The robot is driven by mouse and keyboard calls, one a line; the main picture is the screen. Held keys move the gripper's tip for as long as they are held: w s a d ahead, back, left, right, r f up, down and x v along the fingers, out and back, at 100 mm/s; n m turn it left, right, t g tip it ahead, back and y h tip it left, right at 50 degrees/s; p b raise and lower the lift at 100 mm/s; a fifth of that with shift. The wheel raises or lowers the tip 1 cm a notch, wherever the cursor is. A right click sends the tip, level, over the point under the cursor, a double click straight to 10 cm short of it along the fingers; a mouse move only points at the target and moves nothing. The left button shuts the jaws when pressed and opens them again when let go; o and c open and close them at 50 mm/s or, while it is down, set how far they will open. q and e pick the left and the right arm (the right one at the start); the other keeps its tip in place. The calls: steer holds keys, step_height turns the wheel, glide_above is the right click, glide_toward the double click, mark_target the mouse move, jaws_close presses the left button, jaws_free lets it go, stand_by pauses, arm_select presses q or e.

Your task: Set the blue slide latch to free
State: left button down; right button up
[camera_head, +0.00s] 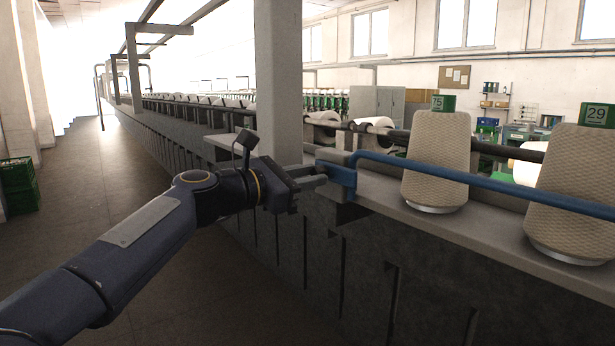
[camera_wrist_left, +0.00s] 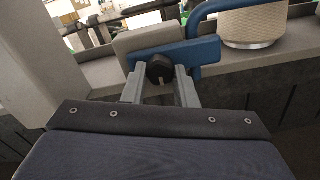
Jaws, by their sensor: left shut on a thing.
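The blue slide latch is a flat blue plate (camera_head: 343,177) on the near edge of the machine ledge, in front of a light grey block (camera_head: 331,156). In the left wrist view the blue plate (camera_wrist_left: 206,53) is slightly tilted and carries a round black knob (camera_wrist_left: 160,67). My left gripper (camera_head: 320,180) reaches the plate from the left. In the left wrist view its two fingers (camera_wrist_left: 160,78) stand on either side of the black knob and are shut on it. The knob is hidden in the head view. My right gripper is not in view.
A blue rail (camera_head: 450,173) runs right from beside the latch, in front of yarn cones (camera_head: 437,155) marked 75 and 29. A grey pillar (camera_head: 279,80) stands just behind my left gripper. The aisle floor at left is clear, with green crates (camera_head: 18,185) by the wall.

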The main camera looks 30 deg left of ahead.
arm_select(q)
steer(key=a, duration=0.1)
steer(key=w+a+p, duration=0.1)
steer(key=a, duration=0.1)
steer(key=w+a, duration=0.1)
steer(key=a, duration=0.1)
steer(key=c, duration=1.6)
jaws_free()
steer(key=o, duration=0.5)
steer(key=shift+a, duration=0.15)
steer(key=shift+c, duration=0.2)
